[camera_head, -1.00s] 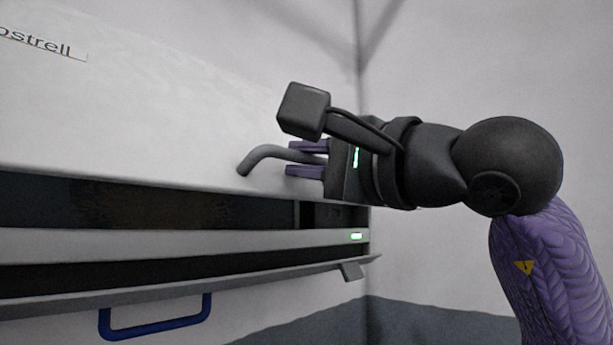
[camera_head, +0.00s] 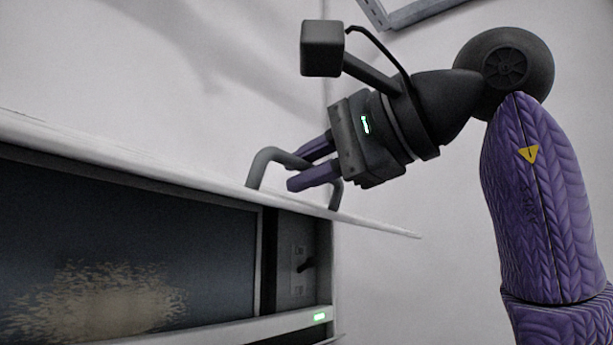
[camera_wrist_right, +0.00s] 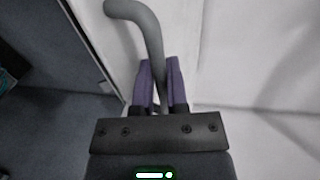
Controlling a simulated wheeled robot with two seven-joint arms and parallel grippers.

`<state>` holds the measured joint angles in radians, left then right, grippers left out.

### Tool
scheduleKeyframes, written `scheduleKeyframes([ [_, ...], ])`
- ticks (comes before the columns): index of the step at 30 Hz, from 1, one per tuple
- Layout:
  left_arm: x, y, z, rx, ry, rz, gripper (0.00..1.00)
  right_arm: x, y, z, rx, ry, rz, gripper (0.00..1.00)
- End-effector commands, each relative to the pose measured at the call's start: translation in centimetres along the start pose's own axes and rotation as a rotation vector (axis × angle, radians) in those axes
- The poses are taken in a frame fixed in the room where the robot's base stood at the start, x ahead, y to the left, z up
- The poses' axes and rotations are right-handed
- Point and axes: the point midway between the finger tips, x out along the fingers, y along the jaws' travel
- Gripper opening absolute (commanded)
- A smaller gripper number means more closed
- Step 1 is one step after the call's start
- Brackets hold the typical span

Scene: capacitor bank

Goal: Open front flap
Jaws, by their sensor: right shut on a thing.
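The front flap (camera_head: 150,168) of the cabinet is raised and seen nearly edge-on in the head view, with the cabinet's inside showing below it. A grey bent handle (camera_head: 262,163) stands on the flap's outer face near its right end. My right gripper (camera_head: 305,165), with purple fingers, is shut on the handle. In the right wrist view the grey handle (camera_wrist_right: 150,40) passes between the purple fingers (camera_wrist_right: 159,85). My left gripper is in neither view.
Inside the opening are a dark panel (camera_head: 120,260) and a small black switch (camera_head: 306,265) at the right. A light strip with a green lamp (camera_head: 319,317) runs below. White wall stands behind, with a grey frame (camera_head: 405,10) at the top.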

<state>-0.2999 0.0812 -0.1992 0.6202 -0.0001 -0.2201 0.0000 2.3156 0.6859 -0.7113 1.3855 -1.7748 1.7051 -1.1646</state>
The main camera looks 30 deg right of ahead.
Motion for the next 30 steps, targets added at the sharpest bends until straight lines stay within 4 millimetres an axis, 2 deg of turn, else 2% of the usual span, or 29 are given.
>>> scheduleKeyframes([
  [14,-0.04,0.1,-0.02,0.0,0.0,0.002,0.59,-0.05,-0.27,0.02,-0.001,0.0,0.011,0.0],
  [15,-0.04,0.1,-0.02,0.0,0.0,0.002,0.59,-0.05,-0.27,0.02,-0.001,0.0,0.011,0.19],
  [19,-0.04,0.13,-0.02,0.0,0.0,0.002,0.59,-0.04,-0.26,0.01,-0.001,0.0,0.012,0.47],
  [20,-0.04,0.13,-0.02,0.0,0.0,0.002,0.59,-0.04,-0.25,0.01,-0.001,0.0,0.012,0.5],
  [30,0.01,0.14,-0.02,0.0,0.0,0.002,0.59,-0.26,-0.24,0.0,0.0,0.001,0.011,0.5],
])
